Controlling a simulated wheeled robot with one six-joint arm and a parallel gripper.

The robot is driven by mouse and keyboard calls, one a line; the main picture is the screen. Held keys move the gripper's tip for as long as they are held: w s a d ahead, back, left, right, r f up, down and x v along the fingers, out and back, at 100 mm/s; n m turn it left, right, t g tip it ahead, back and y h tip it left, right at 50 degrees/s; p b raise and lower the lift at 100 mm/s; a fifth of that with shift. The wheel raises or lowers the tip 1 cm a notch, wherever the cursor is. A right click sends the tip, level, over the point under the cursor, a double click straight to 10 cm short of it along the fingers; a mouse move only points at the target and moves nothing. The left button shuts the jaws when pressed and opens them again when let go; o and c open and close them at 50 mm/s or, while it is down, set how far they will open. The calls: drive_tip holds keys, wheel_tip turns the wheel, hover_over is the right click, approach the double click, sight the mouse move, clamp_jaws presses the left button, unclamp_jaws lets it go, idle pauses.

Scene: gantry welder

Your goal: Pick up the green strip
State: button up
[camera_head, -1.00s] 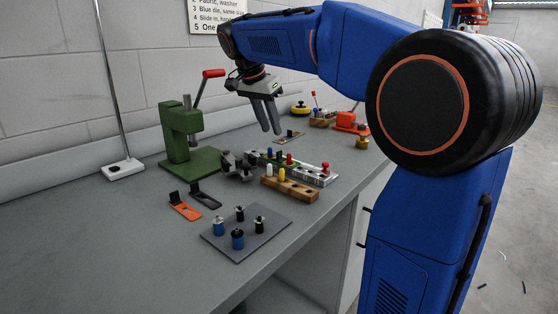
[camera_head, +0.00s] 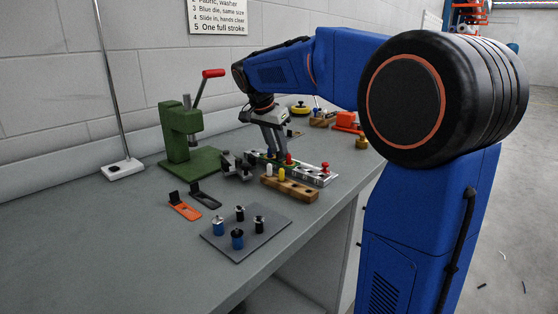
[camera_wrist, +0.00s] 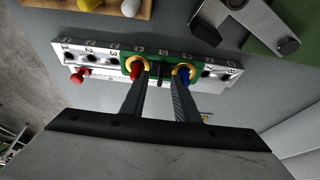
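The green strip (camera_wrist: 164,62) lies in a silver numbered rail (camera_wrist: 100,58), seen in the wrist view. A red peg and a blue peg, each in a yellow ring, stand at the strip's two ends. In the head view the strip (camera_head: 258,154) is partly hidden behind my gripper (camera_head: 280,150). In the wrist view my gripper (camera_wrist: 161,76) is open, its two fingers apart and pointing down over the strip. One fingertip overlaps the red peg and the other the blue peg. I cannot tell whether they touch.
A wooden block (camera_head: 290,187) with white and yellow pegs stands in front of the rail. A dark grey fixture (camera_head: 237,166) and a green press (camera_head: 180,135) are to the left. A grey plate (camera_head: 245,228) carries several blue and black posts.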

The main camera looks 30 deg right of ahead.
clamp_jaws()
